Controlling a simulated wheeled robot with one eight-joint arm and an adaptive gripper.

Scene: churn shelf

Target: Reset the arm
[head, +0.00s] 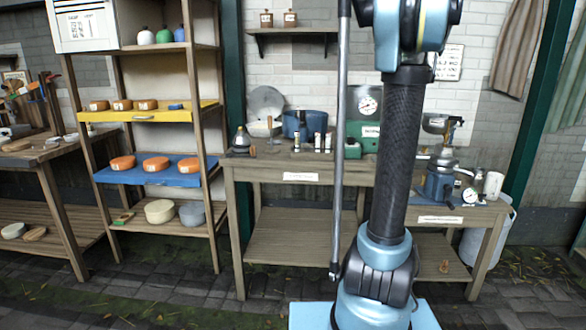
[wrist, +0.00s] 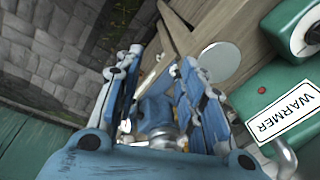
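My arm (head: 398,150) rises in front of the workbench in the head view, and its upper end leaves the top of the picture. My gripper is outside the head view. In the wrist view my gripper (wrist: 162,62) shows as two blue jointed fingers standing apart, so it is open. A blue and metal shape (wrist: 155,115) shows between the fingers, lower down. I cannot tell its distance, but the fingers do not visibly close on it.
A green warmer (wrist: 275,105) lies at the right of the wrist view. The workbench (head: 300,170) carries a blue pot (head: 305,124) and a blue hand-cranked machine (head: 438,186). A shelf (head: 145,48) with orange cheeses (head: 156,164) stands left. Paved floor is clear in front.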

